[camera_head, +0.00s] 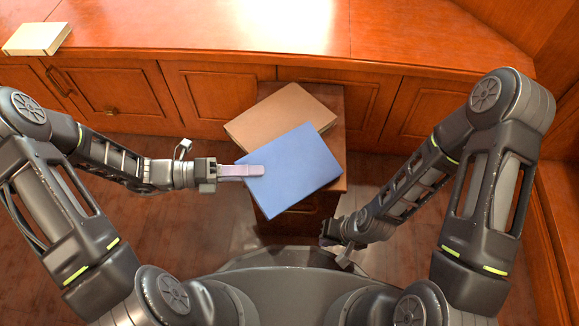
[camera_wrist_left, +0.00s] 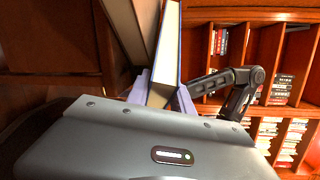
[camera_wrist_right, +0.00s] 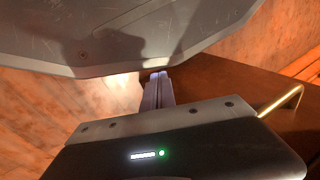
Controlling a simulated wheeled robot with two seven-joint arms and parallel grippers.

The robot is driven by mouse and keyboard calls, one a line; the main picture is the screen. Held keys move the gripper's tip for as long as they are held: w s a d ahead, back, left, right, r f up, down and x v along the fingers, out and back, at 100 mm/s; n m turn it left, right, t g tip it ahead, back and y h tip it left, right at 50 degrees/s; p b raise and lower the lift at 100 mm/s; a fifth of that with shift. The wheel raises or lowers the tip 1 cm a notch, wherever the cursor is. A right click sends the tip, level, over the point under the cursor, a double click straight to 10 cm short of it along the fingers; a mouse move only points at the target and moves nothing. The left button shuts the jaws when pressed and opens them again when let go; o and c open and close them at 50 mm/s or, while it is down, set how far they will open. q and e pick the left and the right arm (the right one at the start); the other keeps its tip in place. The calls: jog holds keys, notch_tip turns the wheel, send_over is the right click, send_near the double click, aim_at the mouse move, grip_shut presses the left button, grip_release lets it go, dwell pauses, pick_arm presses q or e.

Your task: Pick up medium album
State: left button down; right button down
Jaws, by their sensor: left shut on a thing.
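A blue album (camera_head: 293,168) is held by its left edge in my left gripper (camera_head: 256,171), which is shut on it. It appears above the small wooden cabinet and overlaps a tan album (camera_head: 283,113) lying there. In the left wrist view the blue album (camera_wrist_left: 168,55) stands edge-on between the two fingers (camera_wrist_left: 161,92), with its pale page block showing. My right gripper (camera_head: 335,243) is low beside the cabinet's front, apart from the albums. In the right wrist view its fingers (camera_wrist_right: 157,88) are together and empty.
The small wooden cabinet (camera_head: 335,160) stands before a long wooden counter (camera_head: 200,35). A cream book (camera_head: 37,38) lies on the counter at far left. My own base is close to the right gripper. Bookshelves (camera_wrist_left: 285,95) show in the left wrist view.

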dwell(0.9)
pick_arm(q)
notch_tip(320, 180, up, 10)
jog(key=p, duration=0.5)
jog(key=shift+r, duration=0.1)
jog(key=shift+w, duration=0.1)
dwell(0.4)
jog(key=w+a+r+n+t+y, duration=0.4)
jog(key=w+r+n+t+y, duration=0.1)
jog(key=w+r, duration=0.3)
jog(key=w+a+r+n+t+y, duration=0.5)
jog(key=w+r+n+t+y, duration=0.1)
jog(key=w, duration=0.4)
notch_tip(320, 180, up, 2)
jog(key=shift+w+a+r+n+t, duration=0.2)
jog(key=shift+w+n+t, duration=0.2)
jog(key=shift+n+t, duration=0.65)
